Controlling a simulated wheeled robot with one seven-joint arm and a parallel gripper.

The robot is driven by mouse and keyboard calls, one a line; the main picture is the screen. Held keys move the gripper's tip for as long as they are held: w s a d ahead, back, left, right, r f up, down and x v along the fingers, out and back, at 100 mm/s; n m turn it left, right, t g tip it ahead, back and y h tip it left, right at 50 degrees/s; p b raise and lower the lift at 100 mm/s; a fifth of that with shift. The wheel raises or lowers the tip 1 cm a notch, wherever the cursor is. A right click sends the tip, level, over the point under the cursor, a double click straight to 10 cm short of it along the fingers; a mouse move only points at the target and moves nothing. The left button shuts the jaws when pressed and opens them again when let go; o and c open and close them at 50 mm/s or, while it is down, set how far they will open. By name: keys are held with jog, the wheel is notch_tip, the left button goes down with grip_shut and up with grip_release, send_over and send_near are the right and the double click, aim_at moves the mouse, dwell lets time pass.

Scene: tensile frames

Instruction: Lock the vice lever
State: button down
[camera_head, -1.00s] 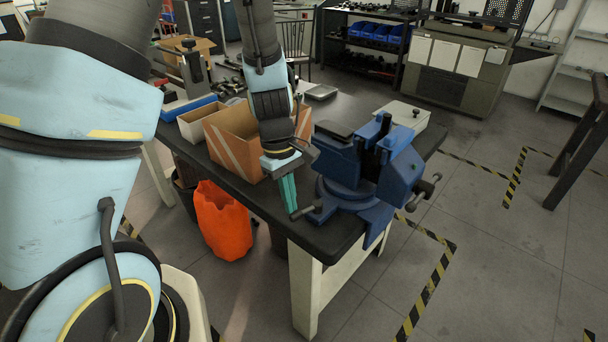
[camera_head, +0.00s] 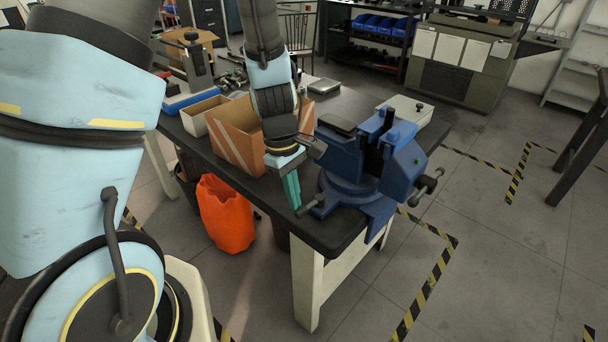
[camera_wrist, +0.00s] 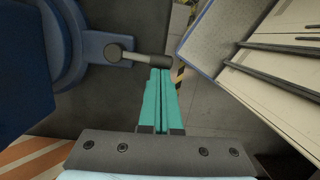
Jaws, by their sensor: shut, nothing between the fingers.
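The blue bench vice (camera_head: 350,185) is mounted at the near right corner of the dark workbench; its blue body also shows at the left of the wrist view (camera_wrist: 65,50). Its grey lever (camera_head: 312,205) sticks out low on the side facing my gripper. In the wrist view the lever (camera_wrist: 140,57) runs sideways from a round pivot to a dark end. My gripper (camera_head: 297,208) points down beside the vice, teal fingers shut together and empty. In the wrist view the fingertips (camera_wrist: 160,70) lie right at the lever's dark end; I cannot tell whether they touch.
An open cardboard box (camera_head: 233,135) stands on the bench (camera_head: 325,236) just left of my gripper. A pale box (camera_head: 408,110) sits behind the vice. An orange bag (camera_head: 225,215) stands on the floor beside the bench. The floor to the right is open.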

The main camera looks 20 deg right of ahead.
jog(key=w+a+r, duration=0.2)
jog(key=w+r, duration=0.3)
jog(key=r, duration=0.6)
jog(key=shift+r+p, duration=0.3)
jog(key=shift+p, duration=0.15)
jog(key=shift+a, duration=0.1)
jog(key=a+r+m+t, duration=0.1)
jog(key=a+m, duration=0.2)
jog(key=a, duration=0.8)
jog(key=w+a+r+m+t, duration=0.1)
jog(key=a+m+t, duration=0.1)
jog(key=a, duration=1)
jog(key=shift+w+r+m+y, duration=0.15)
jog(key=shift+r+m+y, duration=0.2)
jog(key=shift+m, duration=0.55)
